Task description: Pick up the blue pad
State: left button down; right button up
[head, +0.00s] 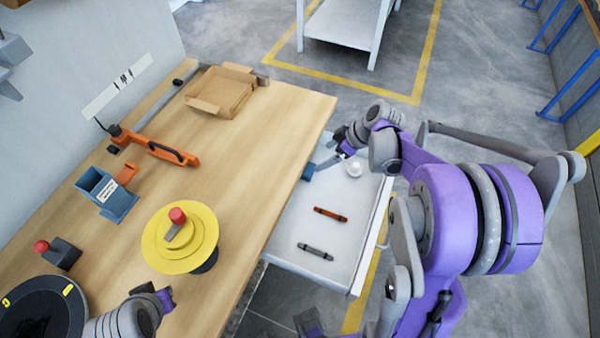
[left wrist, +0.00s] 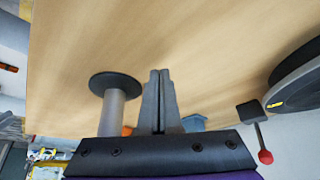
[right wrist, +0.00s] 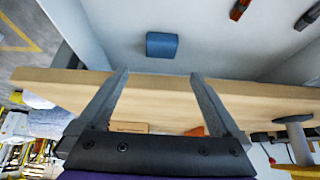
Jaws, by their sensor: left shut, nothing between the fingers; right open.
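The blue pad (head: 308,172) is a small block on the white surface (head: 284,228) beside the wooden table's right edge. In the right wrist view the blue pad (right wrist: 161,45) lies beyond my fingertips, roughly centred between them. My right gripper (head: 332,157) is open and empty, close to the pad; whether it touches is hard to tell in the head view. It also shows in the right wrist view (right wrist: 160,75), with clear space between its fingers. My left gripper (head: 164,297) is shut and empty over the wooden table; its closed fingers show in the left wrist view (left wrist: 160,73).
An orange bar (head: 330,214), a grey bar (head: 315,251) and a white round item (head: 354,168) lie on the white surface. The wooden table (head: 262,160) holds a yellow turntable (head: 160,258), a blue holder (head: 118,205), an orange tool (head: 150,146) and an open carton (head: 222,92).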

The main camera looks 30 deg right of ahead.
aim_at(308, 168)
pick_arm(q)
jog(key=shift+d, duration=0.1)
jog(key=shift+s+f, duration=0.15)
jog(key=shift+f, duration=0.05)
pick_arm(e)
jog(key=x, duration=0.4)
jog(key=shift+w+d+f, duration=0.1)
jog(key=shift+d+f, duration=0.05)
jog(key=shift+f, duration=0.1)
pick_arm(q)
jog(key=shift+f, duration=0.1)
pick_arm(e)
jog(key=x, duration=0.6)
jog(key=shift+s+f, duration=0.2)
jog(key=shift+f, duration=0.15)
jog(key=c, duration=1.3)
jog(key=shift+o, duration=0.2)
jog(key=shift+r, duration=0.15)
